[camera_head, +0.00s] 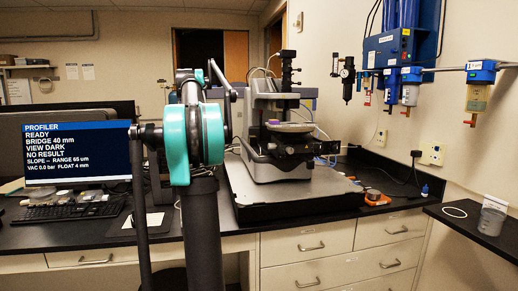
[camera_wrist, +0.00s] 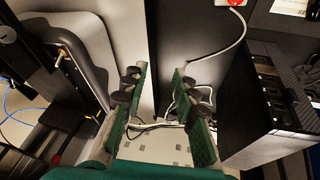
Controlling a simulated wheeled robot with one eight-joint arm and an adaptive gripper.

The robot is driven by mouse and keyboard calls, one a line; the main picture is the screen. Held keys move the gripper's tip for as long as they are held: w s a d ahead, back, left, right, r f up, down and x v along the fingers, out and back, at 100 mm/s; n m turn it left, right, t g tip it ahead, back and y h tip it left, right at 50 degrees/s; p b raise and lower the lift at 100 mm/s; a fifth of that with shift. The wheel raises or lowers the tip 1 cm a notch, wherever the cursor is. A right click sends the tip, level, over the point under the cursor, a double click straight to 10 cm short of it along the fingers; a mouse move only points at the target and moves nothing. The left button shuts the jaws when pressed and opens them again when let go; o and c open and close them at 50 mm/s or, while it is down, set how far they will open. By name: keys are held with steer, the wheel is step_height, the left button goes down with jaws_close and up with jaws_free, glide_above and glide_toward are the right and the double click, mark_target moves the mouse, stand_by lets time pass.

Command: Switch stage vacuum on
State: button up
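I cannot identify a stage vacuum switch for certain in either view. In the wrist view my gripper (camera_wrist: 157,78) is open, its two green fingers apart with nothing between them. It hangs over a gap between a grey rounded housing (camera_wrist: 75,60) and a black box (camera_wrist: 280,105). In the head view my arm hides part of the bench; the fingers cannot be made out there.
A white-and-red item (camera_wrist: 230,3) with a white cable (camera_wrist: 233,45) is at the wrist view's top edge. Loose cables lie beneath the fingers. A keyboard (camera_head: 68,211) lies before the monitor. A blue wall unit (camera_head: 388,50) and a clear cup (camera_head: 491,218) are at right.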

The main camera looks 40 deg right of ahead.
steer(key=s+d+r+m+g+h, duration=0.15)
steer(key=s+d+r+m, duration=0.4)
steer(key=d+r, duration=0.7)
steer(key=shift+n, duration=0.95)
steer(key=x, duration=0.6)
steer(key=s+x, duration=0.1)
steer(key=x, duration=1.2)
steer(key=shift+s+d+f, duration=0.25)
steer(key=shift+s, duration=0.05)
steer(key=shift+c, duration=0.5)
jaws_close()
